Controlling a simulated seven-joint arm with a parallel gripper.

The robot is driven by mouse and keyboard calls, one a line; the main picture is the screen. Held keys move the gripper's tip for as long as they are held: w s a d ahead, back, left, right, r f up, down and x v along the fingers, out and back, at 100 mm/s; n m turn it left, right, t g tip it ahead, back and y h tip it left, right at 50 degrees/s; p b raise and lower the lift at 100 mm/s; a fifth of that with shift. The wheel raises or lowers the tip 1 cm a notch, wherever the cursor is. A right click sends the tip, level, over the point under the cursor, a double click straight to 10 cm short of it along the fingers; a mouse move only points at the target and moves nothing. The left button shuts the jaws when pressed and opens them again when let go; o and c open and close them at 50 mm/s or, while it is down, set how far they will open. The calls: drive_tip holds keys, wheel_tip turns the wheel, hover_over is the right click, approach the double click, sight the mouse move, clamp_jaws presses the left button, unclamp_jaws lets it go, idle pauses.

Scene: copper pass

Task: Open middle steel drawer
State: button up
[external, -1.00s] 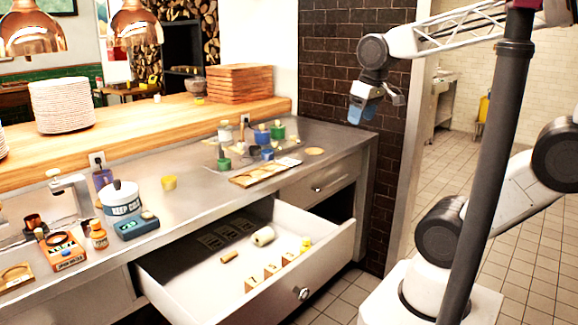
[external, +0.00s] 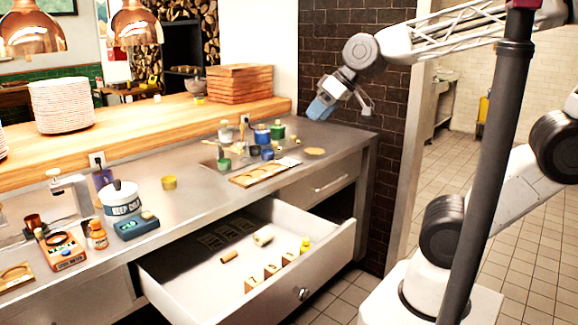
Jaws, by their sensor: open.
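The middle steel drawer (external: 325,271) stands pulled well out from under the steel counter, with a round knob (external: 302,294) on its front. Inside it lie a pale roll (external: 263,238), a small brown piece (external: 229,256), a yellow item (external: 305,244) and several small wooden blocks. My gripper (external: 318,112) is open, with bluish fingers. It is raised near the counter's far right end, in front of the dark brick wall, well apart from the drawer and its knob. Nothing shows between its fingers, though they are small in this view.
A shut drawer (external: 322,184) is to the right of the open one. The steel counter (external: 205,190) carries a wooden tray (external: 262,173), several small colored pots, a white tub (external: 121,198) and a yellow cup (external: 169,183). Tiled floor is free to the right.

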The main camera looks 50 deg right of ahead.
drive_tip(key=shift+s+a+r+m+t+y, duration=0.25)
drive_tip(key=shift+s+a+r+t+y, duration=0.9)
drive_tip(key=shift+a, duration=3.85)
drive_tip(key=shift+s+a+r+m+t+y, duration=0.35)
drive_tip(key=shift+s+a+r+t, duration=1.45)
drive_tip(key=shift+a, duration=3.2)
drive_tip(key=shift+s+d+f+m+t+h, duration=0.7)
drive_tip(key=shift+s+d+f+h, duration=0.65)
drive_tip(key=shift+s+f+h, duration=3.45)
drive_tip(key=y, duration=0.2)
approach(305, 294)
drive_tip(key=w, duration=0.2)
drive_tip(key=shift+d+f, duration=0.25)
drive_tip(key=shift+f, duration=0.15)
drive_tip(key=shift+w, duration=0.2)
drive_tip(key=shift+x, duration=3.65)
drive_tip(key=shift+a+f, duration=0.1)
